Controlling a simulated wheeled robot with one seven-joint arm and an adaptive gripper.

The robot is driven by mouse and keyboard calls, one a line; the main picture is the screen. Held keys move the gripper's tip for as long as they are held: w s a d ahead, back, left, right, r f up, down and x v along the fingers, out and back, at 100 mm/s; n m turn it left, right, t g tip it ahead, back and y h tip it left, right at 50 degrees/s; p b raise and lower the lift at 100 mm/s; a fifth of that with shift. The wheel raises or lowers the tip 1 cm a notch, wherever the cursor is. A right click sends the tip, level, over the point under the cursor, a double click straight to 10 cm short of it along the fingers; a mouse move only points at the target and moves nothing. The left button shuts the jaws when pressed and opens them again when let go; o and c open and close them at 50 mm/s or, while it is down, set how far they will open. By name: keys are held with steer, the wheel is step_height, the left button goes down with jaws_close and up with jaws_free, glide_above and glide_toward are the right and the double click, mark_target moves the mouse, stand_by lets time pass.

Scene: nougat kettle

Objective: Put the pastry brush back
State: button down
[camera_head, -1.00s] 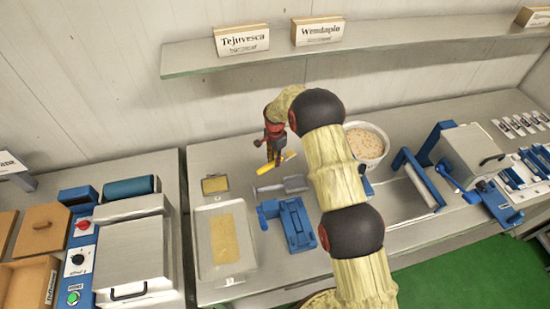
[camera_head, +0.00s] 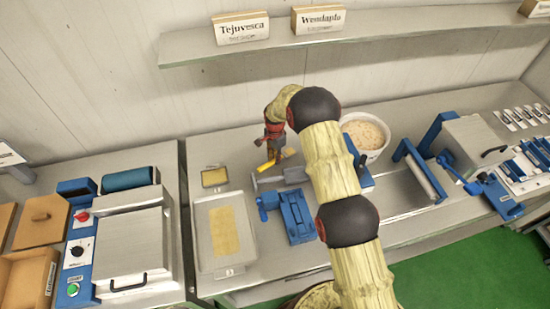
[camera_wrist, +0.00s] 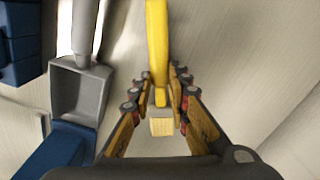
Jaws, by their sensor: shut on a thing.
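The pastry brush has a yellow handle (camera_wrist: 157,45) and a pale block of bristles (camera_wrist: 161,127). In the wrist view it runs lengthwise between my fingers, with the bristles towards my palm. My gripper (camera_wrist: 165,88) is shut on the brush. In the head view my gripper (camera_head: 274,148) is low over the steel table, left of my arm's bend. The yellow brush (camera_head: 266,165) shows just below it, partly hidden by the fingers. I cannot tell whether the brush touches the table.
A grey scoop (camera_head: 285,177) lies close by; it also shows in the wrist view (camera_wrist: 82,90). A blue device (camera_head: 297,218), a steel tray (camera_head: 205,250) and a small tray (camera_head: 215,177) are nearby. A white bowl (camera_head: 367,138) stands right, beneath a shelf (camera_head: 365,33).

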steer(key=shift+f+b, duration=0.45)
steer(key=shift+f, duration=0.1)
steer(key=c, duration=1.6)
jaws_free()
steer(key=shift+r, duration=0.1)
step_height(320, 180, up, 12)
steer(key=shift+f, duration=0.1)
